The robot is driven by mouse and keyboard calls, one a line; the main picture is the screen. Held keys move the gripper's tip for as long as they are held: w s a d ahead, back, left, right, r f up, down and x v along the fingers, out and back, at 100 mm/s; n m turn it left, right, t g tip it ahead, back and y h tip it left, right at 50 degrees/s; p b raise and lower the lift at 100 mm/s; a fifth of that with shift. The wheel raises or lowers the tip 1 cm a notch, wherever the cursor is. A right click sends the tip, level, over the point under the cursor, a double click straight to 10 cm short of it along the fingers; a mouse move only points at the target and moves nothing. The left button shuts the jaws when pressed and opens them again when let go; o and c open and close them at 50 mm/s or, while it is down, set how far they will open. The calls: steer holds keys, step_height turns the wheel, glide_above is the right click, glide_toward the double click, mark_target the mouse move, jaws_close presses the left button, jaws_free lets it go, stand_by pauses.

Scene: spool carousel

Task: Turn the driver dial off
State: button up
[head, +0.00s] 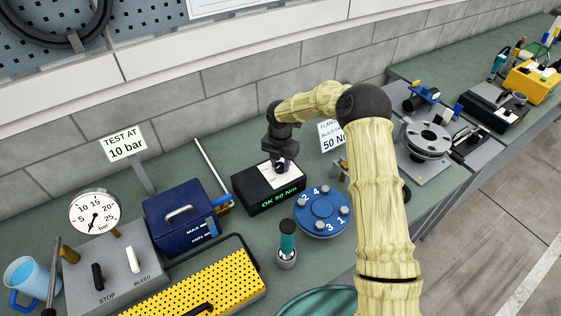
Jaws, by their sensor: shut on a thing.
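The driver controller is a black box (246,199) with a white label on top and a green display reading "OK 50 Nm". It stands on the bench in the middle of the head view. My gripper (283,166) points down onto the top of this box, near its back right, and is shut on the dial there. The dial is mostly hidden by the gripper, so its pointer and setting cannot be read.
A blue flange (321,211) with numbered bolts lies right of the box. A teal-handled tool (287,242) stands in front. A blue tank (178,216), a pressure gauge (95,212) and a yellow perforated tray (197,287) are left. A sign (329,134) stands behind.

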mark_target(280, 165)
steer(key=shift+w+r+n, duration=0.15)
steer(key=shift+r+n, duration=0.05)
steer(key=shift+n, duration=0.7)
steer(key=o, duration=1)
steer(key=shift+f, duration=0.1)
step_height(280, 165, up, 17)
steer(key=b, duration=0.3)
steer(key=shift+r, duration=0.2)
steer(key=shift+s, duration=0.2)
